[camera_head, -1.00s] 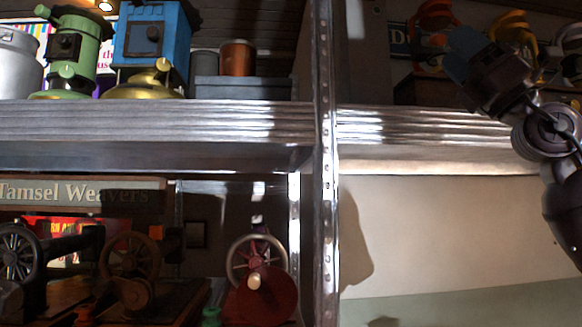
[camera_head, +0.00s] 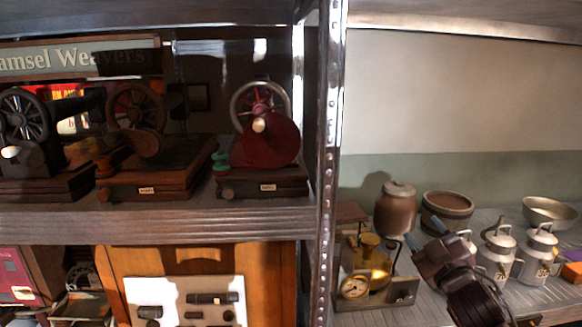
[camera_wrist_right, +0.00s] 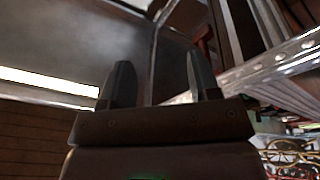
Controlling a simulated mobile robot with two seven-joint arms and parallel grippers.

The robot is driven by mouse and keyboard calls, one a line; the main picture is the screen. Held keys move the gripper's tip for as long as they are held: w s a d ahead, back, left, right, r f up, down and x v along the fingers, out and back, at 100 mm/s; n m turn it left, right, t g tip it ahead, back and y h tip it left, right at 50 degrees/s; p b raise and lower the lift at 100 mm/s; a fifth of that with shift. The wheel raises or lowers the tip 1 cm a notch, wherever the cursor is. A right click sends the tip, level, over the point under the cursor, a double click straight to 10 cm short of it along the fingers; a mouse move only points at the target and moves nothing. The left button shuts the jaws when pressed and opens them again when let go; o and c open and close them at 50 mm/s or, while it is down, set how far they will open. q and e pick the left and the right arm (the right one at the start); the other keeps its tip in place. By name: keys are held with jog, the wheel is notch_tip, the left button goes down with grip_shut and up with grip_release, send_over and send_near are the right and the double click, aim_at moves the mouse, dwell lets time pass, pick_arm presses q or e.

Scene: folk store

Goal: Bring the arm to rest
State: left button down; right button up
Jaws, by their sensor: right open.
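My right gripper (camera_head: 438,240) is in the lower right of the head view, with its fingers pointing up and apart. It is in front of the right-hand shelf and overlaps the things on it in the picture. In the right wrist view the two dark fingers (camera_wrist_right: 160,85) stand apart with nothing between them. My right arm comes in from the bottom right edge of the head view. My left gripper is not in view.
A metal post (camera_head: 328,170) divides the shelves. By my right gripper show a brass scale (camera_head: 368,262), a brown jar (camera_head: 396,210), a brown pot (camera_head: 447,210) and milk cans (camera_head: 499,248). Sewing machines (camera_head: 262,150) stand on the left shelf.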

jog(key=s+f+m+g+h, duration=0.1)
jog(key=s+f+m+g, duration=0.15)
jog(key=s+f, duration=0.65)
jog(key=s+f+m+g, duration=0.2)
jog(key=s+f+m, duration=0.15)
jog(key=f, duration=0.95)
jog(key=s+f+m+g+h, duration=0.1)
jog(key=s+f+g, duration=0.1)
jog(key=s+f, duration=0.4)
jog(key=s+f+m+g, duration=0.1)
jog(key=s+f+g, duration=0.2)
jog(key=s+f, duration=0.4)
jog(key=s, duration=0.7)
jog(key=shift+f+m+h, duration=0.15)
jog(key=shift+m+h, duration=0.15)
jog(key=shift+h, duration=0.1)
